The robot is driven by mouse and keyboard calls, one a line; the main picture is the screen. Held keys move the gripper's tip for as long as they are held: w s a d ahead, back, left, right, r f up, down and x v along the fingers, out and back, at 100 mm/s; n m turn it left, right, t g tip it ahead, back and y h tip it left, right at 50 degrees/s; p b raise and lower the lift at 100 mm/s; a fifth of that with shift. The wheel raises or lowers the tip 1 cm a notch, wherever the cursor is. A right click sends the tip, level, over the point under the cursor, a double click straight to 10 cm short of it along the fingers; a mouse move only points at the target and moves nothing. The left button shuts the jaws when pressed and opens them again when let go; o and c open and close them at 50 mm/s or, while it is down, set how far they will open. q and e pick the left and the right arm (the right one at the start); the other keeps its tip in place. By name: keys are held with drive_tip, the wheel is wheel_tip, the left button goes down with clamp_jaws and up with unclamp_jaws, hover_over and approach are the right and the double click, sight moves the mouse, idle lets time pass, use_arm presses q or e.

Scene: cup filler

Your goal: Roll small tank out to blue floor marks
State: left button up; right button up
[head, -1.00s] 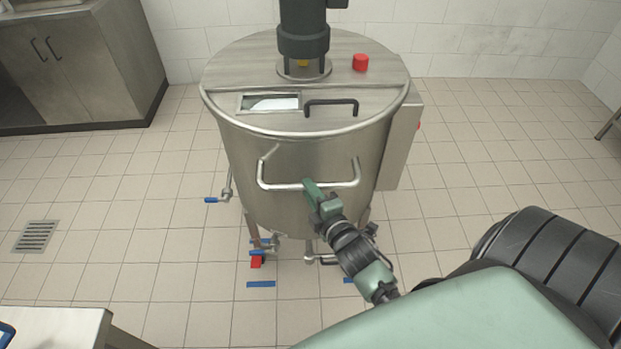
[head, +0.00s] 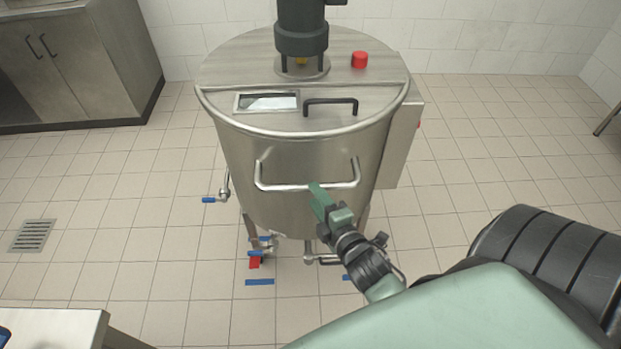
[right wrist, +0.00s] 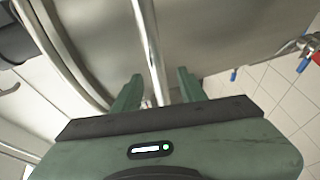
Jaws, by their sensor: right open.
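The steel tank (head: 300,150) stands upright on legs in the middle of the head view, with a black motor column on its lid. A U-shaped push handle (head: 285,187) is fixed across its front. My right gripper (head: 315,190) is at the right part of this handle's bar. In the right wrist view, its open fingers (right wrist: 157,92) stand on either side of the handle bar (right wrist: 148,45), with gaps showing. Blue floor marks show below the tank, one at the front left (head: 260,282) and one partly hidden by my arm (head: 347,278). My left gripper is not in view.
A steel cabinet (head: 85,60) stands at the back left. A floor drain (head: 33,236) lies at the left. A table corner (head: 60,325) is at the front left. Valves with blue levers (head: 209,200) stick out from the tank's lower side. Tiled floor is clear on both sides.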

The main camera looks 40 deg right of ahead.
drive_tip(key=shift+v, duration=1.6)
